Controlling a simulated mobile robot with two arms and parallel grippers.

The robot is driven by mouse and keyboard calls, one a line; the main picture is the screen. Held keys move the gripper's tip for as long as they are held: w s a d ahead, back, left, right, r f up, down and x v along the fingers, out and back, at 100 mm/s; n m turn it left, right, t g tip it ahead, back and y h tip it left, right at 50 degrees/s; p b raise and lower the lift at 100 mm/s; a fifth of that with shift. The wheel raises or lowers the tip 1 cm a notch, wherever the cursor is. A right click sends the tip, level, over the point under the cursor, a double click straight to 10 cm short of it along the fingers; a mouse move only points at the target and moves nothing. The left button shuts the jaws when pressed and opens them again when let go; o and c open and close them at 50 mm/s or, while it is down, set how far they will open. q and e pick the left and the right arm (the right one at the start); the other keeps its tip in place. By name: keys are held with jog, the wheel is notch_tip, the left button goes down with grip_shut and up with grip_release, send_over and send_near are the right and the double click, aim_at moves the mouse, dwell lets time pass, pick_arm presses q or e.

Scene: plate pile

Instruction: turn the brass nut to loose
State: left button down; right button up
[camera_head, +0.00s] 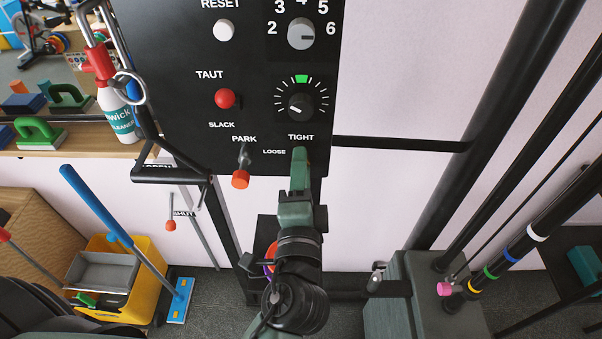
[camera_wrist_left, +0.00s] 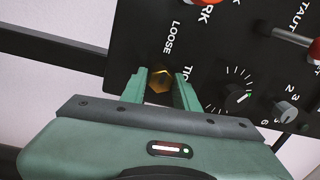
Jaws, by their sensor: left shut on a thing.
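The brass nut (camera_wrist_left: 160,80) is a small gold hexagon on the black panel (camera_head: 180,45), between the LOOSE and TIGHT labels. It shows in the left wrist view between the two green fingers. In the head view my left gripper (camera_head: 301,157) hides it at the panel's lower edge. My left gripper is shut on the nut, with one finger on each side of it. My right gripper is in neither view.
A dark horizontal bar (camera_head: 400,144) runs right from the panel.

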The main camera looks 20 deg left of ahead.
pick_arm(q)
jog(key=shift+r, duration=0.2)
dwell(0.4)
jog(key=c, duration=1.1)
grip_release()
jog(key=shift+f, duration=0.1)
